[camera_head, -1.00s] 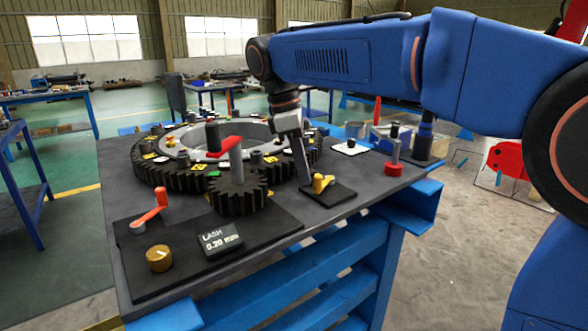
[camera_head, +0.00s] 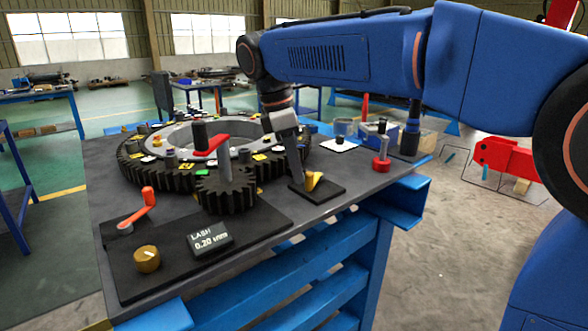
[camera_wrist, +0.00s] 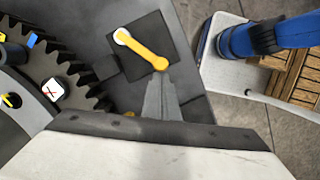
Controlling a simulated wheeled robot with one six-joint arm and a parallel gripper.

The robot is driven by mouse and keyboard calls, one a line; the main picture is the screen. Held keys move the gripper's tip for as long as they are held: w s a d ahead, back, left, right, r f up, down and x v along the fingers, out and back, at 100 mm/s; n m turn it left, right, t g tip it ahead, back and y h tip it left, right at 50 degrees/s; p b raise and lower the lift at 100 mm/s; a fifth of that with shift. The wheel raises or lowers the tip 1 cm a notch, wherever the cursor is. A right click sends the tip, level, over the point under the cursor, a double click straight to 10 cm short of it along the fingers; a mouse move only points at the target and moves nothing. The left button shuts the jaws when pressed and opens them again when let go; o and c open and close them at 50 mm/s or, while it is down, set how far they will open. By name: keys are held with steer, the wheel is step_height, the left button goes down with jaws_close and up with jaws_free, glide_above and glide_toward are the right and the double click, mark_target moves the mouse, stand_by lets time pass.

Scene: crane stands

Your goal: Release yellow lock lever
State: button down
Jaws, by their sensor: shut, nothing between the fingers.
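The yellow lock lever (camera_head: 313,180) sits on a small black square plate (camera_head: 322,192) near the bench's front right edge. In the wrist view the lever (camera_wrist: 143,48) runs diagonally from a pale round end at upper left to a yellow end at lower right. My gripper (camera_head: 298,180) points down at the lever's left side in the head view. In the wrist view my gripper's closed fingers (camera_wrist: 160,85) end close to the lever's lower right end. I cannot tell whether they touch it. Nothing is held between the fingers.
A large dark ring gear (camera_head: 130,172) and a small pinion (camera_head: 226,192) with a red handle stand left of the plate. An orange-red crank (camera_head: 145,205), a brass knob (camera_head: 147,259) and a lash display (camera_head: 211,238) are at front left. A red-based post (camera_head: 381,163) stands right.

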steer(key=d+n, duration=0.1)
steer(key=s+d+n, duration=0.1)
steer(key=n, duration=0.1)
steer(key=shift+s+d+t, duration=0.2)
steer(key=shift+s+t, duration=0.05)
steer(key=shift+t, duration=0.15)
steer(key=d+n, duration=0.2)
steer(key=shift+s+d+n+t, duration=0.15)
steer(key=shift+s+n+t, duration=0.15)
steer(key=shift+s, duration=0.05)
steer(key=shift+d+n+y, duration=0.3)
steer(key=shift+d+n, duration=0.4)
steer(key=shift+n, duration=0.2)
steer(key=shift+d+n, duration=0.3)
steer(key=shift+d, duration=0.05)
steer(key=shift+w+d, duration=0.2)
steer(key=shift+d, duration=0.95)
